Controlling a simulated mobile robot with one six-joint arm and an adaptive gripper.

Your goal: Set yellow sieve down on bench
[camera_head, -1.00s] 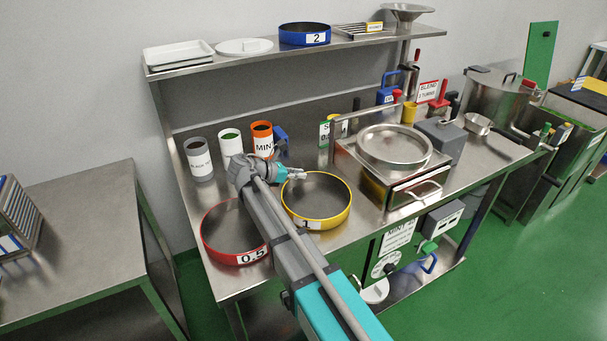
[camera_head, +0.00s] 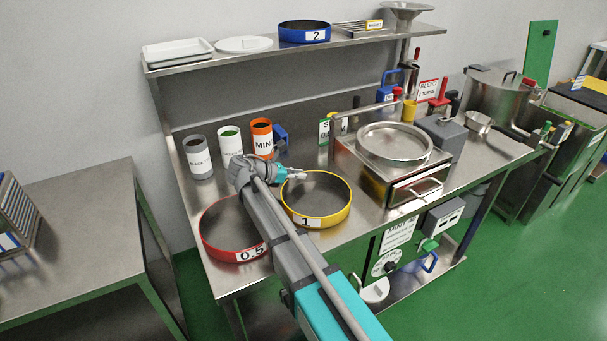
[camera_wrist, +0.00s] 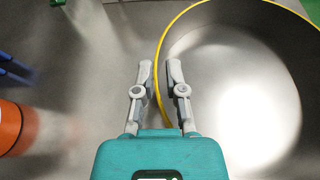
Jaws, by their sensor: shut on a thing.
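The yellow sieve (camera_head: 336,218) is a round pan with a yellow rim and a label reading 1. It is at the front middle of the steel bench (camera_head: 290,262), right of the red sieve. I cannot tell whether its base touches the bench. My gripper (camera_head: 294,175) is at the sieve's far left rim. In the wrist view my gripper (camera_wrist: 162,78) has one finger on each side of the yellow sieve's wall (camera_wrist: 161,55), shut on it. The sieve's right part runs out of the wrist view.
The red sieve (camera_head: 204,240), marked 0.5, is close on the left, partly behind my arm. Several canisters stand behind, including an orange one (camera_head: 262,138). A steel machine with a round pan (camera_head: 372,168) stands to the right. A shelf (camera_head: 250,58) hangs above the back.

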